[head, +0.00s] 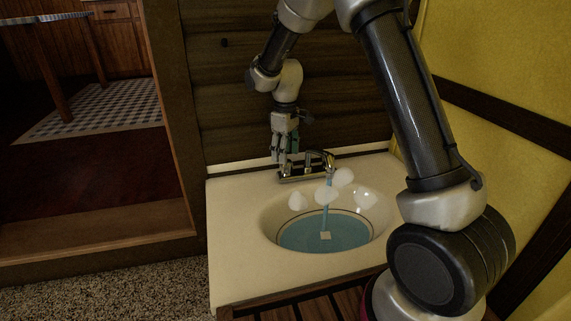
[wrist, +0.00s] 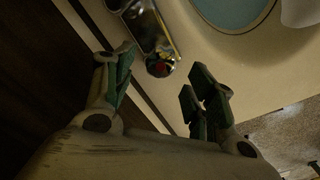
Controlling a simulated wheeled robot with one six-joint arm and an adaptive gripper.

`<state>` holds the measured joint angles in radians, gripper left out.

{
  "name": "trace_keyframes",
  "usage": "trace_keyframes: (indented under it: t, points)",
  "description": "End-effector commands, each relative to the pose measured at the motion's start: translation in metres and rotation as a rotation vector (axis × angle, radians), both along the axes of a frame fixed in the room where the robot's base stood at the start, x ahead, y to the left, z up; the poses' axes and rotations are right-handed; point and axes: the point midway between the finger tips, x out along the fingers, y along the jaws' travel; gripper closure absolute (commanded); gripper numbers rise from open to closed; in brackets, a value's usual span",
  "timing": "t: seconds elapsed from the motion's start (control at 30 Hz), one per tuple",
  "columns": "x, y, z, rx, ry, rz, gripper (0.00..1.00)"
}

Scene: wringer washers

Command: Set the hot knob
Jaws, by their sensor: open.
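The hot knob (wrist: 161,66), a metal knob with a red mark on its top, sits at the near end of the metal faucet base in the wrist view. My gripper (wrist: 158,75) is open, with its green-padded fingers on either side of the knob in that picture. I cannot tell whether they touch it. In the head view my gripper (head: 285,155) points down over the left end of the faucet (head: 308,169), partly hiding the knob there. A blue stream runs from the spout into the sink.
The white sink counter (head: 237,225) has a round basin holding blue water (head: 318,238), with white puffs (head: 327,196) above it. A dark log wall (head: 230,100) stands close behind the faucet. A yellow wall (head: 500,70) is at right, and a doorway opens at left.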

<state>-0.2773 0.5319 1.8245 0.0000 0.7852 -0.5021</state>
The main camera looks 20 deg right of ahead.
Motion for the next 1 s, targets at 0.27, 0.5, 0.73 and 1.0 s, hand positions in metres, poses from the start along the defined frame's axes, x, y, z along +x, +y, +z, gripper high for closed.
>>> trace_keyframes:
  t: [0.27, 0.5, 0.73, 1.0]
  points:
    - [-0.001, 0.000, -0.041, -0.001, 0.002, -0.001, 0.44]
    - [0.000, 0.000, -0.048, 0.001, -0.001, -0.002, 0.44]
    - [0.000, 0.000, -0.047, 0.000, 0.000, -0.002, 0.65]
    - [0.000, 0.000, -0.047, 0.000, 0.000, -0.002, 0.90]
